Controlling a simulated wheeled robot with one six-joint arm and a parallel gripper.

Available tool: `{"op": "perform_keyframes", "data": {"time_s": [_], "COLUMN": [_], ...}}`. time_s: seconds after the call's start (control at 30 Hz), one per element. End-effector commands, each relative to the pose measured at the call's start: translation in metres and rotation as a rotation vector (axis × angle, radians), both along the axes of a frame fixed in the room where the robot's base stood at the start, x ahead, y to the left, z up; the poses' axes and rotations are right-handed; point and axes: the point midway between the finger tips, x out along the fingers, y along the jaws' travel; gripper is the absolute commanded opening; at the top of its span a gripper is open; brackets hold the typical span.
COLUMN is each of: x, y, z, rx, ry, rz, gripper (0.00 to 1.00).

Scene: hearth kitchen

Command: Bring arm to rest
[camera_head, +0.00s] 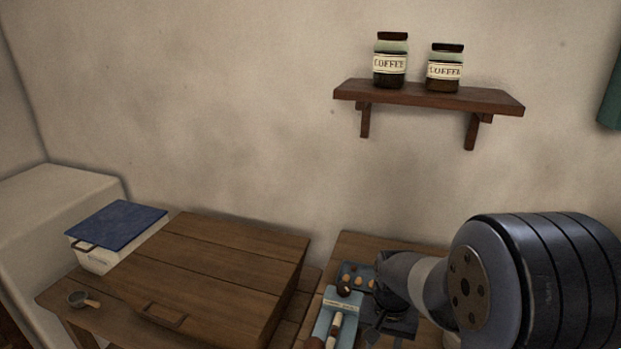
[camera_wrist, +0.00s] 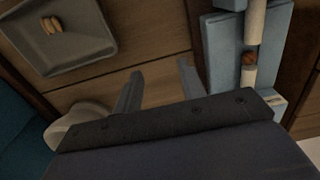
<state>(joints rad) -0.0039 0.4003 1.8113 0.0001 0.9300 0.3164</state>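My arm spans the lower right of the head view, bent down over a wooden table (camera_head: 375,243). In the wrist view my gripper (camera_wrist: 157,77) has its two grey fingers apart with nothing between them, so it is open and empty. Bare wooden planks show behind the fingertips. A grey tray (camera_wrist: 105,52) with a few small tan pieces lies to the upper left of the fingers. A light blue holder (camera_wrist: 221,55) with pale rod-like pieces stands just right of them. In the head view my arm hides part of the table, and the fingers are hard to make out.
A large wooden box (camera_head: 225,262) with a handle fills the left table. Beside it are a blue-lidded white bin (camera_head: 97,262) and a small scoop (camera_head: 77,298). A wall shelf (camera_head: 430,97) holds two coffee jars (camera_head: 390,62). The wall space left of the shelf is clear.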

Motion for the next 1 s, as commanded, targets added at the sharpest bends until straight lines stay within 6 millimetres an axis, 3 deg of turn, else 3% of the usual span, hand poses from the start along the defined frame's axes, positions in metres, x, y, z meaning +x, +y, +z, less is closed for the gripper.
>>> {"op": "perform_keyframes", "data": {"time_s": [0.33,0.4,0.53,1.0], "x": [-0.001,0.001,-0.001,-0.002], "y": [0.000,0.000,0.000,0.000], "z": [-0.065,-0.047,-0.034,-0.028], "rx": [0.000,0.000,0.000,0.000], "ry": [0.005,-0.007,-0.002,-0.002], "rz": [-0.001,-0.001,0.000,0.002], "gripper": [0.39,0.39,0.39,0.39]}}
